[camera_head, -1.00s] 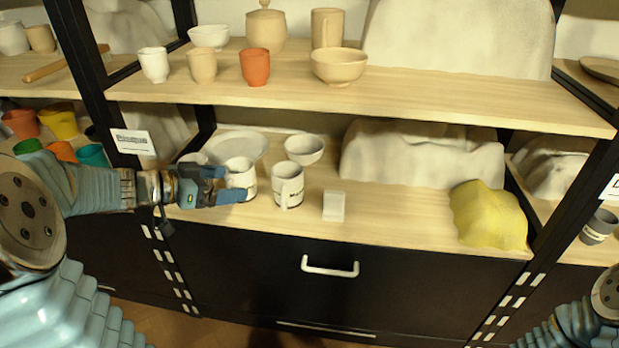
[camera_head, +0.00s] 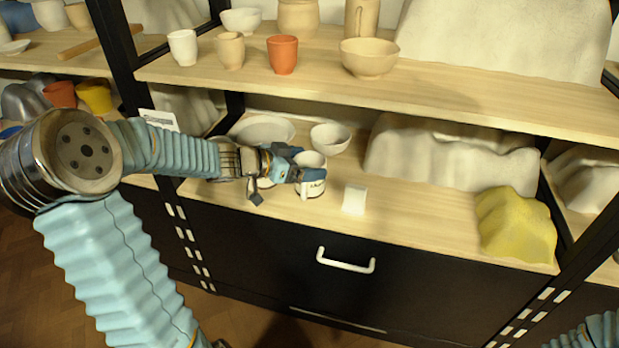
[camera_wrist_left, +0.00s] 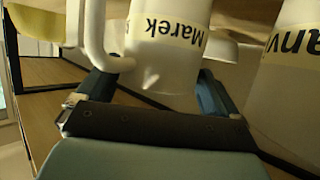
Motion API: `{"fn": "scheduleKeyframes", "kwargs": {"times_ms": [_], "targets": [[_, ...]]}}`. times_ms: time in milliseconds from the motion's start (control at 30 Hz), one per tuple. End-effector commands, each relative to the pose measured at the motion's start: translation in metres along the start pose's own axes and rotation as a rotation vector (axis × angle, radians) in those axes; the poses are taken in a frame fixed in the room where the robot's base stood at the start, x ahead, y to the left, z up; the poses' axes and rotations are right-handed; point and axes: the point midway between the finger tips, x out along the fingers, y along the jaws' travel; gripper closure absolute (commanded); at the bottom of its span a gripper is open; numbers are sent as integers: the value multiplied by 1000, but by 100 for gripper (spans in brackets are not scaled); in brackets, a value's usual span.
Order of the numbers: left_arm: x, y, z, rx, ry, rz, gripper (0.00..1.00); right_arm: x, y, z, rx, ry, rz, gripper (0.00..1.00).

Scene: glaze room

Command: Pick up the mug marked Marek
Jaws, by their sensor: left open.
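The white mug marked Marek (camera_head: 311,191) stands on the lower shelf, its upper part partly covered by my left gripper (camera_head: 306,172). In the left wrist view the Marek mug (camera_wrist_left: 165,60) appears upside down, its name on a pale band and its handle to the left. My left gripper (camera_wrist_left: 155,85) is open, with one finger on each side of the mug; I cannot tell whether they touch it. A second labelled white mug (camera_wrist_left: 290,90) is close on the right there, its name cut off. My right gripper is out of frame.
A small white block (camera_head: 354,199) lies right of the mug on the lower shelf (camera_head: 420,220). Bowls (camera_head: 330,137) stand behind. A yellow draped lump (camera_head: 516,228) is at the right. The upper shelf (camera_head: 480,95) with cups hangs above.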

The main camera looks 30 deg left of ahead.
Motion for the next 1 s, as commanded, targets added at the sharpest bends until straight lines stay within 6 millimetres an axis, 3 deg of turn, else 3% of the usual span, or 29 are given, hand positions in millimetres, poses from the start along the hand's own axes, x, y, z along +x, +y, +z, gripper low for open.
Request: {"fn": "scheduleKeyframes", "kwargs": {"times_ms": [100,333,667,1000], "targets": [[10,0,0,-1,0,1,6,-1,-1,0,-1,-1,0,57],[12,0,0,0,-1,-1,6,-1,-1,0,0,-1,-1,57],[11,0,0,0,-1,-1,55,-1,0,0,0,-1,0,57],[11,-1,-4,3,0,0,55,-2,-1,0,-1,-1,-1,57]]}}
